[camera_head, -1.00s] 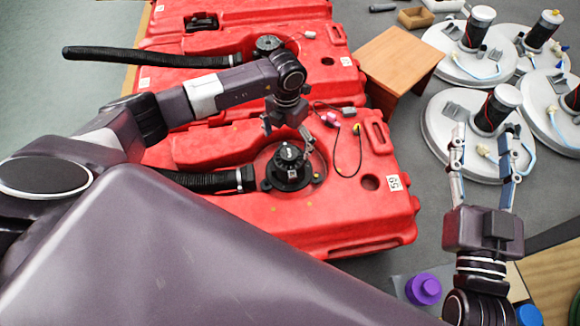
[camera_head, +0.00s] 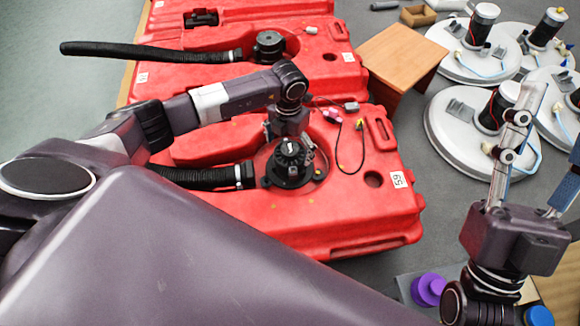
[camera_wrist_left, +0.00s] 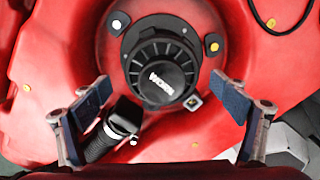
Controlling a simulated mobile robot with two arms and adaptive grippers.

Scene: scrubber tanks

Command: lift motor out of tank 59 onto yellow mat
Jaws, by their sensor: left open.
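The black motor (camera_head: 289,160) sits upright in the round recess of the red tank labelled 59 (camera_head: 345,215). It shows from above in the left wrist view (camera_wrist_left: 160,72), with a ribbed cap and white lettering. My left gripper (camera_head: 290,142) is just above and behind the motor in the head view. In the left wrist view its open fingers (camera_wrist_left: 163,100) stand left and right below the motor's middle, with nothing between them gripped. My right gripper (camera_head: 553,125) is open and empty at the right, over the white round bases. I cannot make out a yellow mat.
A black hose (camera_head: 205,178) joins tank 59 beside the motor. A cable with a yellow plug (camera_head: 360,125) lies on the tank. More red tanks (camera_head: 200,80) stand behind. A wooden stool (camera_head: 400,55) and white bases (camera_head: 455,135) stand right. A purple knob (camera_head: 428,290) is at front.

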